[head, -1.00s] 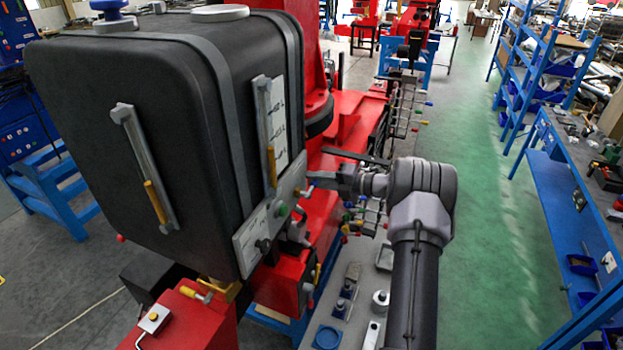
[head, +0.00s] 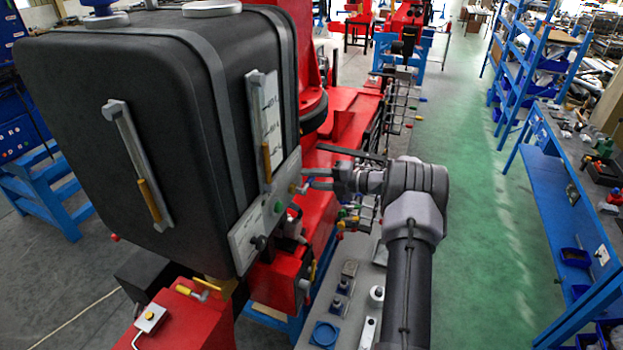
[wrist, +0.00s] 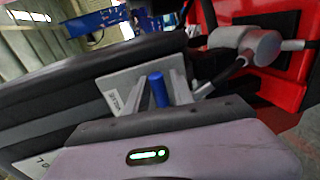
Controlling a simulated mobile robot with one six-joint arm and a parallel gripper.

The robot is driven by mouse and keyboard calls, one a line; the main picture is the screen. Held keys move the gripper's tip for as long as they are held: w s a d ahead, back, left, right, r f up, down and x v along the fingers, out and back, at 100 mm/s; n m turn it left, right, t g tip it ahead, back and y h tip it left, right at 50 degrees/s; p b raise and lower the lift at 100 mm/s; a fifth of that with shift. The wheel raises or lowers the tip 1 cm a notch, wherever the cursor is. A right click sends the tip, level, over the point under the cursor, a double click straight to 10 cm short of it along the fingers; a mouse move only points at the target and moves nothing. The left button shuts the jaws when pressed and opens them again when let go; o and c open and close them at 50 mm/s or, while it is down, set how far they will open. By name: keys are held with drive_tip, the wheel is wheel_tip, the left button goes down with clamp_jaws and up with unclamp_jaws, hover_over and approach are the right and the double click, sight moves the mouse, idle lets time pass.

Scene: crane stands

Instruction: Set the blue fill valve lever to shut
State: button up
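The blue lever (wrist: 157,90) shows in the wrist view as a short blue rod. It stands between the two fingers of my gripper (wrist: 158,96), in front of a pale marked plate (wrist: 120,88). The fingers look apart, with a narrow gap on each side of the lever. In the head view my gripper (head: 312,179) is at the right edge of the control panel (head: 262,222) on the big black tank (head: 125,130). I cannot make out the blue lever in the head view. The lever's base and pivot are hidden in the wrist view.
A green knob (head: 278,207) and a black knob (head: 259,242) sit on the panel close to my gripper. Red machine parts (head: 340,140) lie behind it. A grey bench top (head: 345,300) with small parts is below. The green floor (head: 465,220) to the right is clear.

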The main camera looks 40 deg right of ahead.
drive_tip(key=shift+o, duration=0.5)
drive_tip(key=shift+s+d, duration=0.2)
drive_tip(key=b+v, duration=0.4)
drive_tip(key=v, duration=1.3)
drive_tip(key=shift+a, duration=0.1)
